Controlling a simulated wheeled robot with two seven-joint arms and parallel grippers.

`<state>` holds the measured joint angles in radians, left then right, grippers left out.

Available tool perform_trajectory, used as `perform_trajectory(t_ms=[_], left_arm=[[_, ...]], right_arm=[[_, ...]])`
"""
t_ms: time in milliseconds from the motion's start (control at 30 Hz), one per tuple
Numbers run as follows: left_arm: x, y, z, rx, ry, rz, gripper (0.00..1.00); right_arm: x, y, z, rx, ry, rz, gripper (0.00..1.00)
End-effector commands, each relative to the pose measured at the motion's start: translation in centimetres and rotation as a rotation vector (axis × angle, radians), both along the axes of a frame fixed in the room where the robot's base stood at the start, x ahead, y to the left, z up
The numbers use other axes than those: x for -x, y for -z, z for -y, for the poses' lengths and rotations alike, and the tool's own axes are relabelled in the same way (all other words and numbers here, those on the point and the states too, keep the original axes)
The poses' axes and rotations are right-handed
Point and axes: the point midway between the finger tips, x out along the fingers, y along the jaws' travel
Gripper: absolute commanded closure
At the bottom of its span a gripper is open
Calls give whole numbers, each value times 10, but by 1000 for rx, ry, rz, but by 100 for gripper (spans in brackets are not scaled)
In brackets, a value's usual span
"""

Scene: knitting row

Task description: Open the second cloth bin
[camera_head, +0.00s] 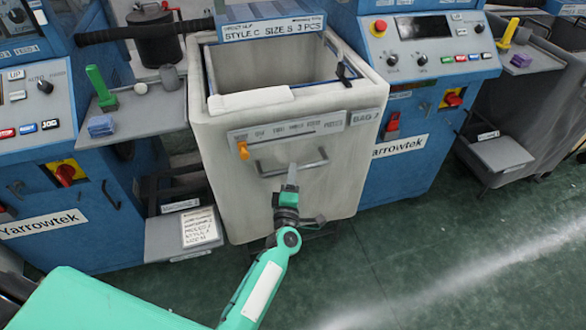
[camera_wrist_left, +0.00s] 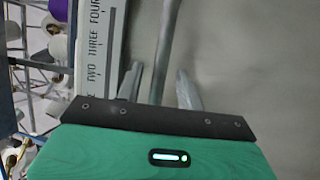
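A grey-white cloth bin (camera_head: 300,108) stands between two blue knitting machines in the head view. Its top is open, and a white folded edge lies along the front of the opening. A dark bar handle (camera_head: 312,164) crosses its front below a scale strip with an orange slider (camera_head: 243,150). My left gripper (camera_head: 292,172) is at the middle of this handle. In the left wrist view its two fingers (camera_wrist_left: 160,88) are apart, with the handle bar (camera_wrist_left: 168,45) running between them; contact is not clear. My right gripper is not in view.
The left machine (camera_head: 90,215) and right machine (camera_head: 405,165) flank the bin closely. A grey shelf (camera_head: 150,112) and a low step box (camera_head: 165,240) stand left of it. The green floor (camera_head: 400,270) is clear in front and to the right.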

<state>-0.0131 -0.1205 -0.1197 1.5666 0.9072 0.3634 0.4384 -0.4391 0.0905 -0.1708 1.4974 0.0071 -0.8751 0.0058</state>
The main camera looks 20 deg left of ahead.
Motion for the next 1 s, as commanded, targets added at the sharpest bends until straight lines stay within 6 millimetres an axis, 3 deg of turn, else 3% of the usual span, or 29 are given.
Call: perform_trajectory(t_ms=[200, 567, 767, 1000], left_arm=[[-21, -4, -4, -1, 1, 0, 62], [-25, -4, -5, -1, 1, -1, 62], [-25, -4, -5, -1, 1, -1, 100], [-24, -4, -5, -1, 1, -1, 100]], right_arm=[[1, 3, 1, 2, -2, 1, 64], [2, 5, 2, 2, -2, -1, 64], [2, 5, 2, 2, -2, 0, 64], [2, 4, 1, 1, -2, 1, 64]])
